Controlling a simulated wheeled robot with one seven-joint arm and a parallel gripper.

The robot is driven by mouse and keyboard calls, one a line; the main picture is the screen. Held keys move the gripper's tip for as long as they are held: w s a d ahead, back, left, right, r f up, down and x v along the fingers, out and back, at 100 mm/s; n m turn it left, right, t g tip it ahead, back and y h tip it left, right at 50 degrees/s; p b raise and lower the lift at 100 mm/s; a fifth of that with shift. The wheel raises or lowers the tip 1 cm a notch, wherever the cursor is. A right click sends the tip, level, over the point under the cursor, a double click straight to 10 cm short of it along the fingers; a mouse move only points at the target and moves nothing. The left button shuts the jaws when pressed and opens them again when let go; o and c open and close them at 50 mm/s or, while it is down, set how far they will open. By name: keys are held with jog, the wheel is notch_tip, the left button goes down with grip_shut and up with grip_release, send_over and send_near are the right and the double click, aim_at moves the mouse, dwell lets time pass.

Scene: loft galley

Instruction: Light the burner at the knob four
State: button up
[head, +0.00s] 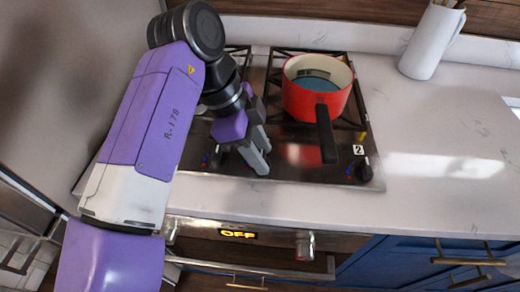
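The steel cooktop (300,174) is set in the pale counter. A dark control knob (362,170) stands at its front right, beside a tag reading "2" (358,150). Another knob (214,158) shows at the front left, left of my gripper; its number cannot be read. No tag reading "4" is visible. My gripper (265,161) points down over the front middle of the cooktop, its two grey fingers apart with nothing between them. My arm hides much of the cooktop's left side. No flame shows.
A red pot (309,101) with bluish contents sits on the right grate, its dark handle (326,136) pointing forward. A white jug (431,42) stands at the back right. Below, an oven panel shows "OFF" (238,234) with knobs (305,245). The right counter is clear.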

grip_shut()
jog(key=n+t+p, duration=0.1)
jog(key=n+p, duration=0.2)
jog(key=n, duration=0.1)
jog(key=shift+r+n+t+p, duration=0.15)
jog(key=shift+n+t+p, duration=0.15)
jog(key=shift+t+p, duration=0.1)
jog(key=n+t+y+p, duration=0.1)
jog(key=n+p, duration=0.1)
jog(key=n, duration=0.1)
jog(key=n+t+p, duration=0.1)
jog(key=n, duration=0.2)
jog(key=shift+s+d+y+p, duration=0.1)
jog(key=shift+y+p, duration=0.3)
jog(key=n+y+p, duration=0.1)
jog(key=n+p, duration=0.1)
jog(key=n, duration=0.1)
jog(key=n+y+p, duration=0.1)
jog(key=n+p, duration=0.2)
jog(key=shift+n+t, duration=0.4)
jog(key=n+y+p, duration=0.1)
jog(key=n+p, duration=0.2)
jog(key=p, duration=0.1)
jog(key=shift+n+y, duration=0.4)
